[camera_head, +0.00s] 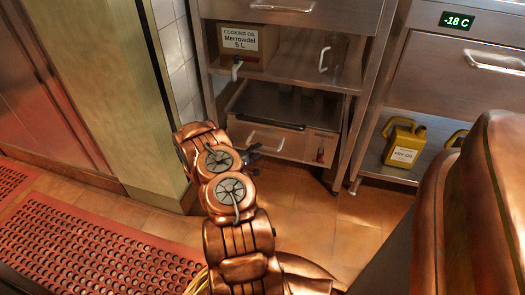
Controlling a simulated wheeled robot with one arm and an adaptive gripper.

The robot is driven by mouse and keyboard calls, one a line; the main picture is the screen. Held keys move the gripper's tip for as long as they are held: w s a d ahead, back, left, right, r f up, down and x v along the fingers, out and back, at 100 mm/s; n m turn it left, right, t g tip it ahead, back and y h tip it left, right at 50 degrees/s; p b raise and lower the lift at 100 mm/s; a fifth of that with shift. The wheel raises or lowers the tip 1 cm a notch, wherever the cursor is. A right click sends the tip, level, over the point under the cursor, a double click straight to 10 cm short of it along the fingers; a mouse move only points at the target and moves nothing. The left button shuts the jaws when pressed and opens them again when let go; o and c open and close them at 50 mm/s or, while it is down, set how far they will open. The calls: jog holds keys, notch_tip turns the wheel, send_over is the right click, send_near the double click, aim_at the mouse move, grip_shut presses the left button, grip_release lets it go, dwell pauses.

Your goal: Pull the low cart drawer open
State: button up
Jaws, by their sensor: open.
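The low drawer (298,145) is at the bottom of the steel cart (356,110), below the middle shelf. Its front carries a pale bar handle (266,147). Dark shapes show in the gap above the front; I cannot tell how far out the drawer stands. My gripper (256,160) has dark fingers and is open, just left of the handle in the picture. The fingers are small and partly hidden by my copper arm, so I cannot tell whether they touch the handle.
The middle shelf holds a cooking oil box (240,47) with a tap and a clear jug (333,54). A yellow can (403,142) sits under the freezer unit (460,80) at right. A greenish pillar (110,85) stands left. Tiled floor before the cart is clear.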

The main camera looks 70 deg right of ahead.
aim_at(263, 148)
jog(key=shift+b+x, duration=0.65)
jog(key=shift+x, duration=1.5)
jog(key=shift+a, duration=0.1)
grip_shut()
